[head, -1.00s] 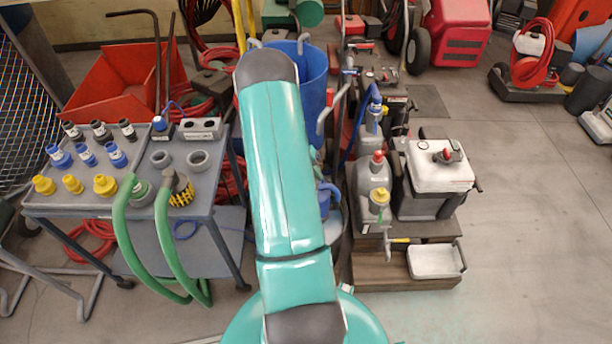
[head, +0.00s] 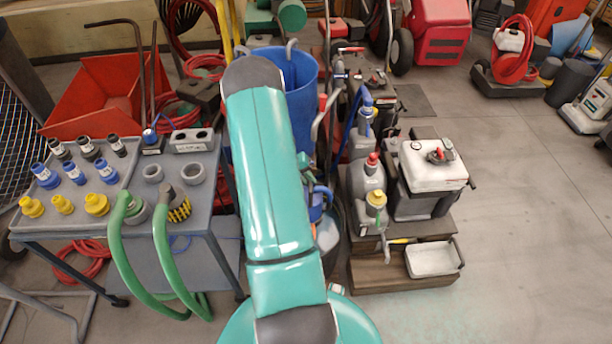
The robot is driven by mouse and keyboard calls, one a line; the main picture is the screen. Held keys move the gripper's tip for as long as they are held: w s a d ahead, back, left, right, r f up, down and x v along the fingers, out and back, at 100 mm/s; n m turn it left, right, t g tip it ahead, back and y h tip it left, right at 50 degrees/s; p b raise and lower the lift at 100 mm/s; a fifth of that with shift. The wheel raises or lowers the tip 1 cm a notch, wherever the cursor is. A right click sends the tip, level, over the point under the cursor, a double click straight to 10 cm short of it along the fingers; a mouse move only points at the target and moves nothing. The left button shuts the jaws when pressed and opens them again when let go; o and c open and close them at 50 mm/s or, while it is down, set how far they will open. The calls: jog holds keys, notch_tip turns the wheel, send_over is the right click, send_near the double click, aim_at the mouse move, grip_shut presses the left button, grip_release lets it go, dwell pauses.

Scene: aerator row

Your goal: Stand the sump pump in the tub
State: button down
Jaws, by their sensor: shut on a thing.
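A tall blue tub (head: 300,100) stands behind my arm in the head view, and the arm covers its left and lower parts. I cannot make out the sump pump for certain. A small blue and dark thing (head: 318,204) shows just right of my arm, mostly hidden, and I cannot tell what it is. My gripper is out of sight behind my teal arm, so what it holds and how far it is from the tub do not show.
A grey cart (head: 85,232) with coloured fittings and green hoses (head: 122,260) stands close on the left. On the right, a wooden platform (head: 370,275) carries bottles, a white-topped box (head: 432,165) and a white tray (head: 432,260). The floor (head: 530,220) farther right is clear.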

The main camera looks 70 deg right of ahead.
notch_tip(320, 180, down, 38)
jog(key=shift+d+f, duration=0.15)
jog(key=shift+f, duration=0.1)
dwell(2.8)
jog(key=c, duration=1.3)
grip_release()
jog(key=v, duration=1.3)
jog(key=shift+a+r, duration=0.25)
jog(key=shift+r, duration=0.05)
jog(key=shift+w, duration=0.15)
